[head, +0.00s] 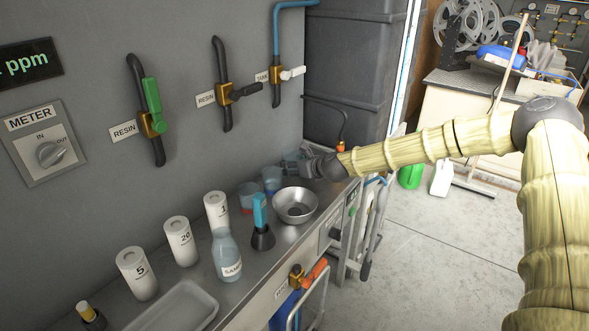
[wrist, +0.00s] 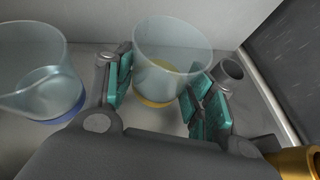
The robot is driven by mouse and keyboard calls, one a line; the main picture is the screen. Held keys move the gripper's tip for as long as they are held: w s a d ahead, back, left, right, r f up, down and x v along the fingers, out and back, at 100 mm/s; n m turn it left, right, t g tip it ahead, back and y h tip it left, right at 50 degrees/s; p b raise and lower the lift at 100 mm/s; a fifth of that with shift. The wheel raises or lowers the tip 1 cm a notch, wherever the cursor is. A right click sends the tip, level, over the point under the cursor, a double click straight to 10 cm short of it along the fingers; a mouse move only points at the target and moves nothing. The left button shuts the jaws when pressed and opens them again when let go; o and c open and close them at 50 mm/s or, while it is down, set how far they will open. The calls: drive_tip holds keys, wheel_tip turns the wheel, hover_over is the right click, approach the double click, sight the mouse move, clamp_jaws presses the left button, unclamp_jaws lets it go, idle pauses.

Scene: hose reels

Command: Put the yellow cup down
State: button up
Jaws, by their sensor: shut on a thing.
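The yellow cup (wrist: 172,48) is a clear beaker with a yellow base. In the wrist view it stands upright between the green pads of my gripper (wrist: 160,90), which is shut on it. I cannot tell whether its base touches the counter. In the head view my gripper (head: 298,162) is at the far right end of the steel counter (head: 222,291), near the wall, and mostly hides the cup.
A blue-based cup (wrist: 40,75) stands just left of the yellow cup; it also shows in the head view (head: 271,181). A red-based cup (head: 248,196), a metal bowl (head: 296,206), a flask (head: 226,256) and white numbered containers (head: 181,241) crowd the counter.

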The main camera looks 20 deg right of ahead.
drive_tip(key=shift+f, duration=0.45)
drive_tip(key=shift+f, duration=0.2)
drive_tip(key=o, duration=1)
drive_tip(key=shift+o, duration=0.2)
drive_tip(key=shift+r, duration=0.1)
drive_tip(key=shift+r, duration=0.1)
drive_tip(key=shift+s+d+r, duration=0.1)
drive_tip(key=shift+s, duration=0.1)
drive_tip(key=v, duration=1.1)
drive_tip(key=shift+s+r, duration=0.1)
drive_tip(key=shift+s, duration=0.2)
